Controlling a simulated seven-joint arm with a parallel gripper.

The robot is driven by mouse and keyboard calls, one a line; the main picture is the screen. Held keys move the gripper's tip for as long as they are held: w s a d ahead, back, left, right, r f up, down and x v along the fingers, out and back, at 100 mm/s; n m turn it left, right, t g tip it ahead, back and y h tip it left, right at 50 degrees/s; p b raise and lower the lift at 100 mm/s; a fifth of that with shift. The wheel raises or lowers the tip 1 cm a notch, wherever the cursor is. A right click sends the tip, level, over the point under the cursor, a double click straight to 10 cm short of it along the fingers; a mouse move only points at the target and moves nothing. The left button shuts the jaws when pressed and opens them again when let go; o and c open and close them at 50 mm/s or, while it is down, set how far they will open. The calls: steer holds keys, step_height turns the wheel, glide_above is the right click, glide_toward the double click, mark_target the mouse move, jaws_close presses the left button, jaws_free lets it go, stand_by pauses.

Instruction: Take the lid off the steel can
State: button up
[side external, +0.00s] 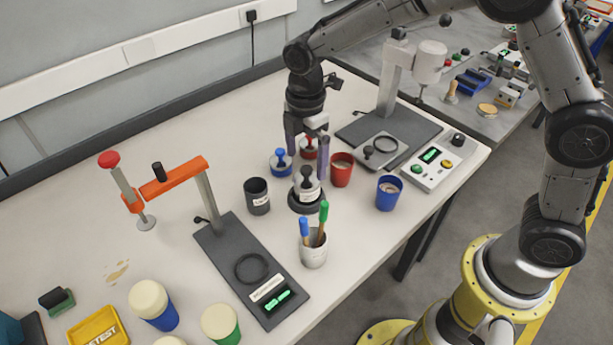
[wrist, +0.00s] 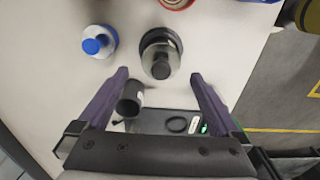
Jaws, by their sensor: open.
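The steel can (side external: 306,191) stands on the table, grey with a pale label and a dark round knob (side external: 306,172) on top, a black ring around its foot. In the wrist view the can (wrist: 156,48) appears beyond the fingertips, its dark knob (wrist: 161,70) close to the line between them. My gripper (side external: 307,148) points down above the can with its two purple fingers apart. In the wrist view my gripper (wrist: 159,75) is open with nothing held. A lid's edge cannot be made out clearly.
Close around stand a dark grey cup (side external: 257,197), a blue-knobbed piece (side external: 281,163), a red-knobbed piece (side external: 308,146), a red cup (side external: 341,170), a blue cup (side external: 388,194) and a white pen holder (side external: 314,254). An orange-armed stand (side external: 228,245) is at left. The back-left table is clear.

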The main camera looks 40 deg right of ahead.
mark_target(306, 169)
step_height(306, 169, down, 4)
steer(key=shift+s+f, duration=0.1)
steer(key=shift+f, duration=0.05)
steer(key=shift+c, duration=0.2)
steer(key=c, duration=1.2)
